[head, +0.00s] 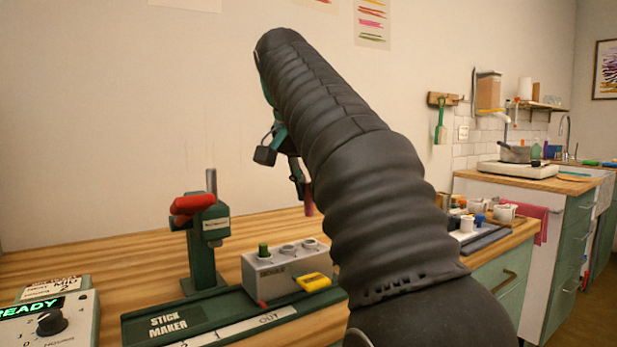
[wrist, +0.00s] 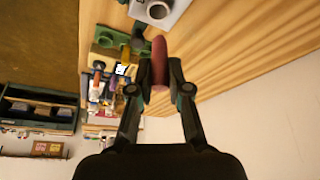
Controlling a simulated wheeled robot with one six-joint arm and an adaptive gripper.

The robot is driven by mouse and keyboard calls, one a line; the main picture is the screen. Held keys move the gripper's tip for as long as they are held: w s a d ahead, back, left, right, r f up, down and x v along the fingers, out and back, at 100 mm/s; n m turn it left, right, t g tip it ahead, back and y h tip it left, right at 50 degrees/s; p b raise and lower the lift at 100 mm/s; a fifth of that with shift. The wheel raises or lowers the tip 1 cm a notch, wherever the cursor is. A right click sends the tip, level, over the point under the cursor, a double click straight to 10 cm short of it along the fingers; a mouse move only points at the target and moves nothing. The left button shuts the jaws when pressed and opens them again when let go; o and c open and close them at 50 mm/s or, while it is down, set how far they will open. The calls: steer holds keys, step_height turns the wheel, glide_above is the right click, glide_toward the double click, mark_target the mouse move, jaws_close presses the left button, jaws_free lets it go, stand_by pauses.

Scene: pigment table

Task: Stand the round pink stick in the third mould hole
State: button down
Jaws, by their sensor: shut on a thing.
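My gripper (head: 300,180) is above the bench, partly hidden behind my dark arm in the head view. It is shut on the round pink stick (head: 308,205), which hangs about upright. In the wrist view the stick (wrist: 159,58) sits between the two fingers (wrist: 160,78). The grey mould block (head: 262,279) stands below, apart from the stick. A green piece (head: 263,250) stands in its left hole. The middle hole (head: 288,249) and right hole (head: 310,244) show as pale rings; their insides are unclear. A grey block with a round hole (wrist: 158,11) shows in the wrist view.
A green press with a red handle (head: 193,205) stands left of the mould. A yellow handle (head: 315,282) sticks out at the mould's front. The stick maker tray (head: 215,318) lies beneath. A control box (head: 75,310) is at far left; cups (head: 505,212) stand at right.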

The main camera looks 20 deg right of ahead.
mark_target(307, 215)
steer(key=shift+f+b, duration=2.55)
steer(key=shift+f, duration=1.05)
steer(key=c, duration=1)
jaws_free()
steer(key=shift+c, duration=0.2)
